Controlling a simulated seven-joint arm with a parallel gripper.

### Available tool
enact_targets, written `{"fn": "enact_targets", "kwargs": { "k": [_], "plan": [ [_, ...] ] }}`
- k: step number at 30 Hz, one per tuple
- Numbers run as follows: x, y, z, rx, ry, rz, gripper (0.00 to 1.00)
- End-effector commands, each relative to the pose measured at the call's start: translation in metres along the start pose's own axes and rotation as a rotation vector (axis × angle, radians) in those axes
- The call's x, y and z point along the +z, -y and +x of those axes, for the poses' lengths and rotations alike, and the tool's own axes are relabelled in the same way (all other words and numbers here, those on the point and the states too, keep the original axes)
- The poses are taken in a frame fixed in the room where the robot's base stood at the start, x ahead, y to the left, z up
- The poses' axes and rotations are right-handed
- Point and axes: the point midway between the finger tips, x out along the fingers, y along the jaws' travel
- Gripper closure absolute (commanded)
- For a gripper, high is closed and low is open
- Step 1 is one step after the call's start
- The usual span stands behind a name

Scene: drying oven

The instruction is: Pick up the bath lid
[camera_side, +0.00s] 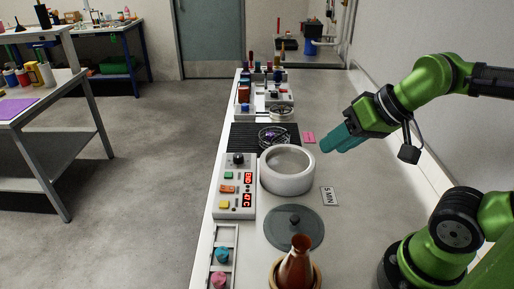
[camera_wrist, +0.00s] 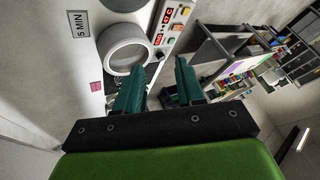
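The bath lid (camera_side: 294,228) is a flat grey disc with a small dark knob on top. It lies on the bench in front of the white round bath (camera_side: 287,170), which is uncovered. In the wrist view the bath (camera_wrist: 125,50) is near the top, and part of a grey disc, likely the lid (camera_wrist: 124,4), is cut off by the top edge. My gripper (camera_side: 332,143) has teal fingers and is up in the air to the right of the bath, away from the lid. In the wrist view its fingers (camera_wrist: 158,80) are spread apart with nothing between them.
A brown conical flask (camera_side: 297,262) stands close in front of the lid. A control box (camera_side: 235,187) with red displays is left of the bath. A "5 MIN" card (camera_side: 329,196) and a pink card (camera_side: 309,137) lie on the bench. The bench's right side is mostly clear.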

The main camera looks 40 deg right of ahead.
Motion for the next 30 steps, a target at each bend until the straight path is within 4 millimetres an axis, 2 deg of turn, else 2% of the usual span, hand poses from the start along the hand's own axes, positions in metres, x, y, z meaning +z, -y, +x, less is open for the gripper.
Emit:
{"fn": "enact_targets", "kwargs": {
  "k": [6, 10, 19, 23, 30],
  "plan": [
    [0.0, 0.0, 0.0, 0.0, 0.0, 0.0, 0.62],
    [0.0, 0.0, 0.0, 0.0, 0.0, 0.0, 0.44],
    [0.001, 0.001, 0.002, -0.001, 0.009, -0.005, 0.43],
    [0.005, 0.006, 0.017, 0.013, 0.082, -0.03, 0.43],
    [0.006, 0.024, 0.063, 0.146, 0.349, -0.074, 0.43]
  ]
}}
